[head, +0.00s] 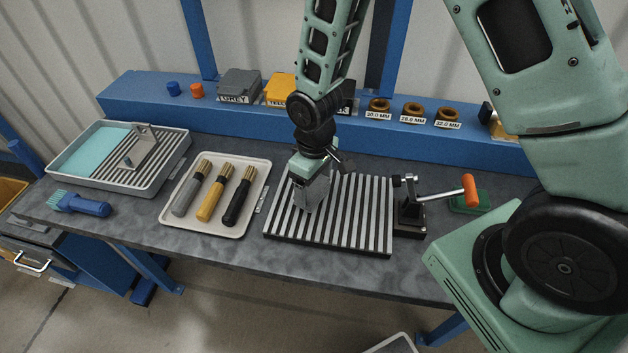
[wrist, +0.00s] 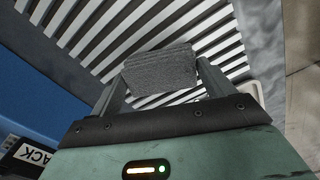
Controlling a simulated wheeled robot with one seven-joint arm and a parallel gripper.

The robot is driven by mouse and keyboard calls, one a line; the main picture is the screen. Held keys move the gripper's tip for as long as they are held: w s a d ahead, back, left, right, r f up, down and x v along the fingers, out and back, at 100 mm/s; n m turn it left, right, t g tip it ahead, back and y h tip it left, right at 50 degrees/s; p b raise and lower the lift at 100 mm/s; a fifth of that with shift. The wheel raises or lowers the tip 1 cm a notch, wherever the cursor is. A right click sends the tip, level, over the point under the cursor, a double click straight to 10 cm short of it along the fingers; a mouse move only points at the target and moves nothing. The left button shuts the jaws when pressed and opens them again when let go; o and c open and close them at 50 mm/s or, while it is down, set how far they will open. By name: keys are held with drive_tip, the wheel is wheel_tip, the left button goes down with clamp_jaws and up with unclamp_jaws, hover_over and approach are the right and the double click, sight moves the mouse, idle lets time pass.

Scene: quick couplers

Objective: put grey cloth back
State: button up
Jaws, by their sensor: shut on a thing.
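The grey cloth (wrist: 160,72) is a folded, rough-textured pad between the two fingers of my gripper (wrist: 162,85) in the wrist view. In the head view my gripper (head: 309,192) points down over the left part of a slatted rack (head: 360,225). I cannot tell whether the cloth touches the slats. A grey block-like stack (head: 240,82) stands on the blue ledge behind a label reading GREY (head: 234,99).
A yellow stack (head: 282,88) stands beside the grey one, partly behind my arm. Brass rings (head: 413,109) sit further right on the ledge. A tray of three handled tools (head: 212,197) lies left of the rack. A clamp with an orange handle (head: 470,190) stands right.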

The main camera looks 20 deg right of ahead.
sight(314, 187)
drive_tip(key=shift+f, duration=0.2)
drive_tip(key=shift+f, duration=0.15)
drive_tip(key=o, duration=0.9)
drive_tip(key=shift+o, duration=0.2)
wheel_tip(314, 187, up, 12)
drive_tip(key=b, duration=0.2)
drive_tip(key=s+a+r, duration=0.3)
drive_tip(key=s, duration=0.7)
drive_tip(key=s+a+r+n, duration=0.1)
drive_tip(key=s+a+r, duration=0.2)
drive_tip(key=s, duration=0.6)
drive_tip(key=shift+s+a+r+n+y, duration=0.25)
drive_tip(key=shift+s+r+n+y, duration=0.1)
drive_tip(key=shift+r, duration=0.25)
